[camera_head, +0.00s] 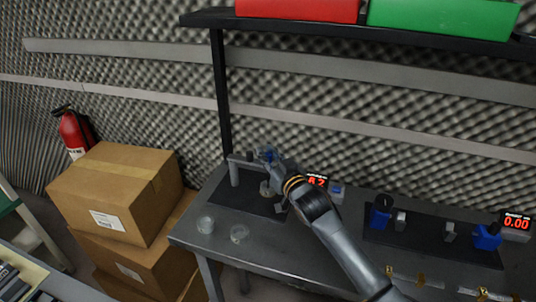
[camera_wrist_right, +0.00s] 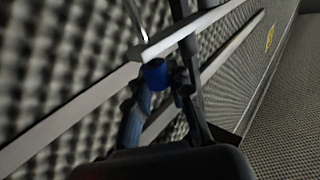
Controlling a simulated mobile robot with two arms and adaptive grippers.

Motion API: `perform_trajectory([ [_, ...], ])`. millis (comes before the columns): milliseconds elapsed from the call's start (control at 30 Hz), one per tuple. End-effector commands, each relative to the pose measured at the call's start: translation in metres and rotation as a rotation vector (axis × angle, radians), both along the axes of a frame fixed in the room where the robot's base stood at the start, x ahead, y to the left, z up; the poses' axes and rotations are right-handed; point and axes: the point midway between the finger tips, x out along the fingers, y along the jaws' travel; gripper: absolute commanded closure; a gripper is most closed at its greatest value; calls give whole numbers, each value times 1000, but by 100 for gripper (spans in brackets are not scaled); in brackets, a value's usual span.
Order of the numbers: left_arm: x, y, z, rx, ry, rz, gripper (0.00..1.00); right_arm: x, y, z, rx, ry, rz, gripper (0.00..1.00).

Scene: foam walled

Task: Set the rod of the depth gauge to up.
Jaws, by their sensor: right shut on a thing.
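The depth gauge stands on the dark mat at the left of the bench, with a grey post (camera_head: 234,174) and a crossbar. Its red-digit display (camera_head: 317,181) is partly covered by my arm. My right gripper (camera_head: 267,157) reaches the gauge at crossbar height. In the right wrist view, my right gripper (camera_wrist_right: 155,85) is shut on a blue knob (camera_wrist_right: 155,73) directly beside the light grey bar (camera_wrist_right: 180,37). A thin metal rod (camera_wrist_right: 134,22) shows on the bar's other side. The rod's lower end is hidden in the head view. My left gripper is out of view.
Clear round pieces (camera_head: 206,224) lie at the bench's front left. A second dark mat (camera_head: 430,240) at right holds blue devices and a display (camera_head: 516,222) reading 0.00. Red (camera_head: 297,9) and green (camera_head: 445,17) bins sit on the shelf above. Cardboard boxes (camera_head: 115,190) stand left.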

Motion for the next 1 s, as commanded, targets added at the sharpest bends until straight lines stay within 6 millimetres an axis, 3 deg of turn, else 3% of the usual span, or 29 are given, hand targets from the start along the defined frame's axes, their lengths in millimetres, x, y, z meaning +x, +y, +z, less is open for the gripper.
perform_trajectory([
  [400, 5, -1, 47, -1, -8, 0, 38, 0, 0, 55, 1, 0, -1, 100],
  [767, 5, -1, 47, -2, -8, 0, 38, 0, 0, 58, 3, -4, 0, 100],
  [800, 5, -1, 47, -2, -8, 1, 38, 0, 0, 59, 4, -5, 0, 73],
  [833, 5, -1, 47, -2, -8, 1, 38, 0, 0, 59, 4, -5, 0, 69],
  [1000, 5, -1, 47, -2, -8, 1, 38, 0, 0, 57, 1, -3, 0, 69],
])
